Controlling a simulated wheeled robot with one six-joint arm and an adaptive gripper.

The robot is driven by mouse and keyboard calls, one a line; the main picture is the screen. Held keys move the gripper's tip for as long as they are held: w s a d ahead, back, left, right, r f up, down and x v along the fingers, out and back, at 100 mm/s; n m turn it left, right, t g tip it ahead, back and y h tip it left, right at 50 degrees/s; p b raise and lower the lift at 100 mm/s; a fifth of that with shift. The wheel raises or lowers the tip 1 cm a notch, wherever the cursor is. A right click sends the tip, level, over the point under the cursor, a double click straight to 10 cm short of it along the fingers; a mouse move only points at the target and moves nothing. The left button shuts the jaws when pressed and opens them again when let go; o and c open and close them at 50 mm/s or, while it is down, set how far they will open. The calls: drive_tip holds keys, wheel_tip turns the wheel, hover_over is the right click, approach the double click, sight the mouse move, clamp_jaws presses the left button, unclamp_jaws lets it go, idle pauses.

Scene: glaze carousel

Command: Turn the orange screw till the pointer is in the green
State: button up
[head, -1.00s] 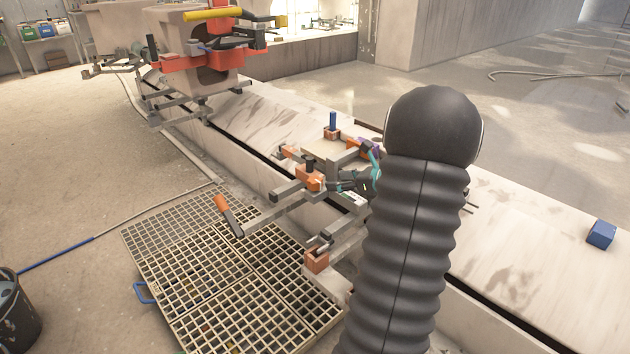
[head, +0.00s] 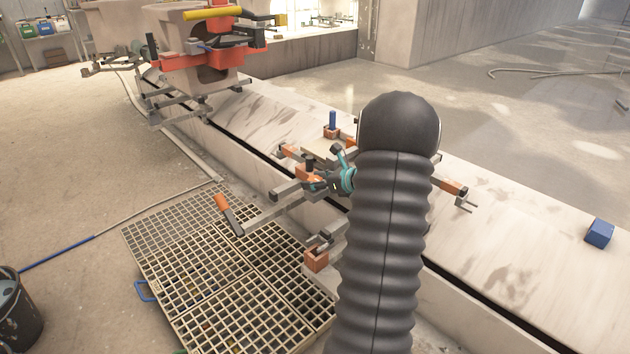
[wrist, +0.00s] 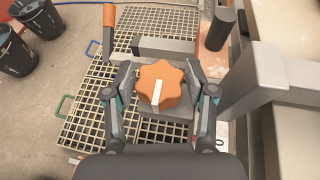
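The orange screw (wrist: 160,85) is a lobed knob with a white bar on its face, on a grey plate in the middle of the wrist view. My gripper (wrist: 159,72) is open, with one finger on each side of the knob and a visible gap on both sides. In the head view my gripper (head: 328,181) is at the carousel's grey frame, left of my dark arm. I cannot make out the knob there. No pointer scale or green zone can be made out.
An orange block with a dark post (wrist: 212,45) and a thick grey bar (wrist: 262,78) stand close to the right finger. An orange-handled crank (wrist: 109,28) rises at upper left. A floor grate (head: 215,270) lies below. A blue block (head: 600,232) rests on the pale ledge.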

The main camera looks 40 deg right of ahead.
drive_tip(key=c, duration=0.6)
drive_tip(key=shift+f+m+h+b, duration=0.15)
drive_tip(key=shift+m+h+b, duration=0.2)
drive_tip(key=shift+b, duration=0.5)
drive_tip(key=h+b, duration=0.1)
drive_tip(key=b, duration=0.1)
drive_tip(key=shift+a+f+m+b, duration=0.1)
drive_tip(key=shift+f+m+b, duration=0.1)
drive_tip(key=shift+m+b, duration=0.15)
drive_tip(key=m+h+b, duration=0.1)
drive_tip(key=h+b, duration=0.1)
drive_tip(key=b, duration=0.3)
drive_tip(key=shift+f+m+t, duration=0.1)
drive_tip(key=shift+m+t, duration=0.2)
drive_tip(key=shift+m, duration=0.1)
drive_tip(key=m+h+b, duration=0.2)
drive_tip(key=b, duration=0.1)
drive_tip(key=shift+r+h+b, duration=0.25)
drive_tip(key=shift+b, duration=0.05)
drive_tip(key=shift+r+m+g+h+b, duration=0.2)
drive_tip(key=shift+m+g+h+b, duration=0.35)
drive_tip(key=shift+m+h, duration=0.75)
drive_tip(key=shift+h, duration=0.1)
